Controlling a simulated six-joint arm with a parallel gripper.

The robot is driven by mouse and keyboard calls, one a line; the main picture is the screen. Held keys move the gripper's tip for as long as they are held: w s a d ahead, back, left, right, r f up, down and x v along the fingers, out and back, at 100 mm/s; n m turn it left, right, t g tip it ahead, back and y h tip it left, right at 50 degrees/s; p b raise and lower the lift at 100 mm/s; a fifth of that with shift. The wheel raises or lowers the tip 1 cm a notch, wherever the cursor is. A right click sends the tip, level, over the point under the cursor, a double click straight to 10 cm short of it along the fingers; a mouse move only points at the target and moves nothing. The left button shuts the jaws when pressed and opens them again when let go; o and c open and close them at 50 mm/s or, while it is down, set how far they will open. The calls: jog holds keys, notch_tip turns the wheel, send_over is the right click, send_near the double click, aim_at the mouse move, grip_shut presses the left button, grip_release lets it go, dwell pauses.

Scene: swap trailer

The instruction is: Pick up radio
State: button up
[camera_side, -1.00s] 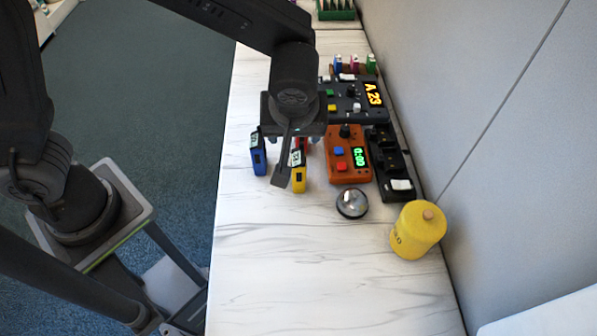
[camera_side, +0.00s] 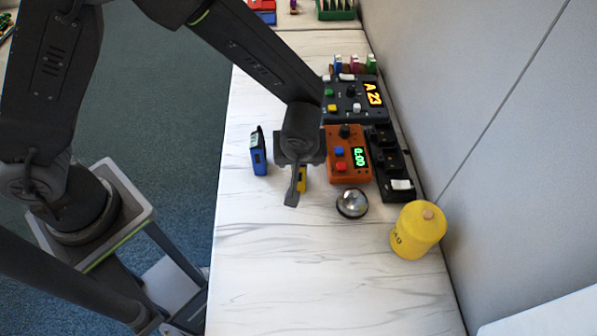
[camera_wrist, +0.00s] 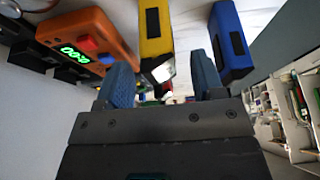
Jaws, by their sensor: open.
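Several small handheld devices that look like radios stand on the white marbled counter; I cannot tell which one the task names. The blue one (camera_side: 258,156) stands at the left, clear of my arm. The yellow one (camera_side: 302,180) is mostly hidden behind my gripper (camera_side: 297,172) in the side view. In the wrist view the yellow one (camera_wrist: 155,32) lies ahead of the gap between my open fingers (camera_wrist: 162,80), and the blue one (camera_wrist: 230,42) is right of it, just beyond the right finger. Nothing is held between the fingers.
An orange timer box (camera_side: 347,158) with a green display stands right of my gripper. A dark panel (camera_side: 349,98) with an amber display is behind it, a black strip (camera_side: 390,165) along the wall. A metal bell (camera_side: 352,204) and yellow canister (camera_side: 417,230) stand nearer. The front counter is clear.

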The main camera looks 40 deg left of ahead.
jog(key=shift+x, duration=1.2)
grip_shut()
